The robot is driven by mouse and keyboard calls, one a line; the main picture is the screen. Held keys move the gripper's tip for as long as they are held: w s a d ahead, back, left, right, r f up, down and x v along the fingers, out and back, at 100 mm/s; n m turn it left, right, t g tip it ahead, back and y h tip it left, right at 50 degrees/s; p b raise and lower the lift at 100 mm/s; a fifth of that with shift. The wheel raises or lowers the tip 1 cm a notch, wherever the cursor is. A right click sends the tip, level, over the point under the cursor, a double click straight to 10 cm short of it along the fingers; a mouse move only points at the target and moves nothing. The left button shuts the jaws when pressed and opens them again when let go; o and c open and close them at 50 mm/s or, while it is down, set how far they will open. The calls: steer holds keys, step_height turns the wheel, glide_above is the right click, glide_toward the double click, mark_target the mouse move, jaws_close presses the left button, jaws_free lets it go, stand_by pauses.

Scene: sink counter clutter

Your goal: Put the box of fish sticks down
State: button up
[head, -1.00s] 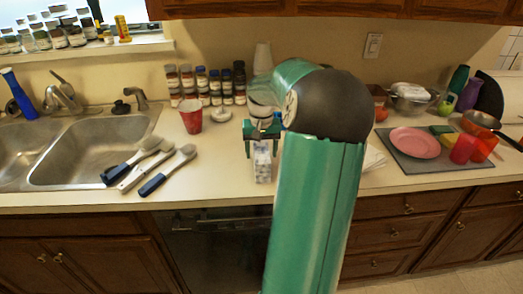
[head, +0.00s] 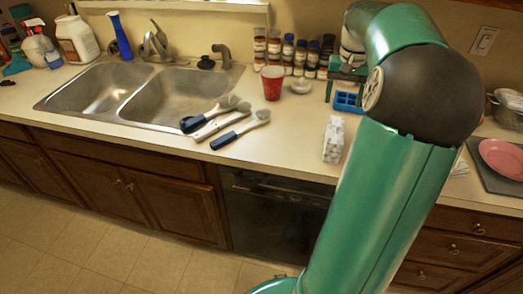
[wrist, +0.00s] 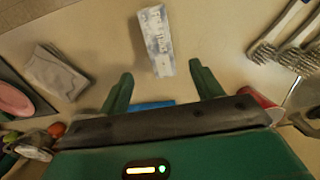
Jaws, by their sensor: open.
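The box of fish sticks (head: 333,139), a small whitish box with grey-blue print, stands on the counter near its front edge, above the dishwasher. It also shows in the wrist view (wrist: 155,41), ahead of the fingertips and apart from them. My gripper (wrist: 162,72) is open, with nothing between its two green fingers. In the head view my gripper (head: 346,82) is behind the box, partly hidden by my arm.
A blue compartmented holder (head: 348,102) sits behind the box. A red cup (head: 272,82), a row of spice jars (head: 300,54) and several brushes (head: 238,128) lie to the left, beside the double sink (head: 170,95). A folded cloth (wrist: 57,72) lies nearby.

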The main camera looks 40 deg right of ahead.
steer(key=w+a+r+n+t+h, duration=0.1)
steer(key=a+r+n, duration=0.1)
steer(key=a, duration=1)
steer(key=w+a+r+n+t+h, duration=0.1)
steer(key=w+a+n, duration=0.15)
steer(key=a, duration=0.95)
steer(key=s+a+f+n+t+y, duration=0.1)
steer(key=s+a+f+n, duration=0.1)
steer(key=s+a, duration=0.3)
steer(key=s+a+f+n+t+y, duration=0.1)
steer(key=s+a, duration=0.5)
steer(key=a, duration=0.6)
steer(key=shift+f+n+t, duration=0.65)
steer(key=shift+n+t, duration=0.15)
steer(key=shift+n, duration=0.25)
steer(key=shift+a, duration=0.1)
steer(key=shift+s, duration=0.1)
steer(key=c, duration=0.6)
steer(key=shift+a, duration=0.1)
steer(key=shift+c, duration=0.2)
steer(key=shift+a, duration=0.1)
